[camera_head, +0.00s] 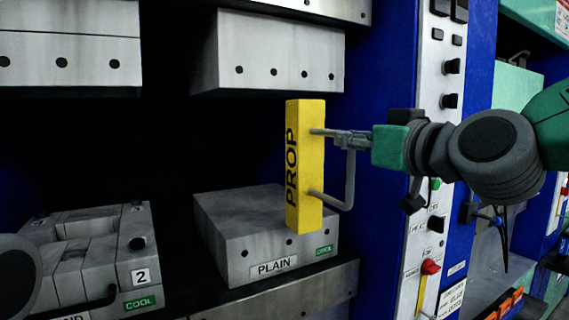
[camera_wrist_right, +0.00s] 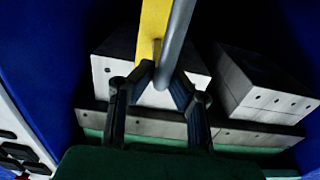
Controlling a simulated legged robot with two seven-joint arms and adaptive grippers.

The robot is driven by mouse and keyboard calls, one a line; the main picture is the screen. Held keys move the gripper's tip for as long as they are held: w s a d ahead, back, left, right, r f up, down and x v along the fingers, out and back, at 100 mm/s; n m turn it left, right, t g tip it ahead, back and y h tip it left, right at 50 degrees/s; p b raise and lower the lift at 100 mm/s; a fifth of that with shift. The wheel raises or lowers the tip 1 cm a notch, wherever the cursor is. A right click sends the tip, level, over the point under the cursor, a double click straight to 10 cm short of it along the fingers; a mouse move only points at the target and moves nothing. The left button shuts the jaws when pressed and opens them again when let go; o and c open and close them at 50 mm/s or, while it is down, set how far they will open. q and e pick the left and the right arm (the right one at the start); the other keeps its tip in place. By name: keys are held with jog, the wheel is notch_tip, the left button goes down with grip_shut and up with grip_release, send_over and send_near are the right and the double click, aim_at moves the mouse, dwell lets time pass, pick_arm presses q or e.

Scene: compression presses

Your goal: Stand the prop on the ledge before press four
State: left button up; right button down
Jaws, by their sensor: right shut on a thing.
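The yellow prop (camera_head: 304,165), marked PROP, stands upright in the head view, in front of the open press bay. A grey handle (camera_head: 349,182) joins its right side. My right gripper (camera_head: 352,140) is shut on the upper part of this handle. In the right wrist view the fingers (camera_wrist_right: 163,76) close around the grey bar (camera_wrist_right: 180,30) beside the yellow prop (camera_wrist_right: 152,38). The prop's lower end overlaps the front of the block labelled PLAIN; I cannot tell whether it touches anything. A metal ledge (camera_head: 290,293) runs below that block. My left gripper does not show.
The grey PLAIN block (camera_head: 235,220), tagged COOL, sits in the bay under an upper platen (camera_head: 275,55). Mould 2 (camera_head: 85,255) stands at left. A blue post (camera_head: 375,230) and a control panel (camera_head: 432,180) with knobs stand right, close to my arm.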

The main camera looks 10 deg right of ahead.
jog(key=v, duration=0.8)
jog(key=shift+a+r+p, duration=0.15)
jog(key=shift+r+p, duration=0.05)
jog(key=shift+p, duration=0.1)
dwell(0.3)
jog(key=shift+a, duration=0.1)
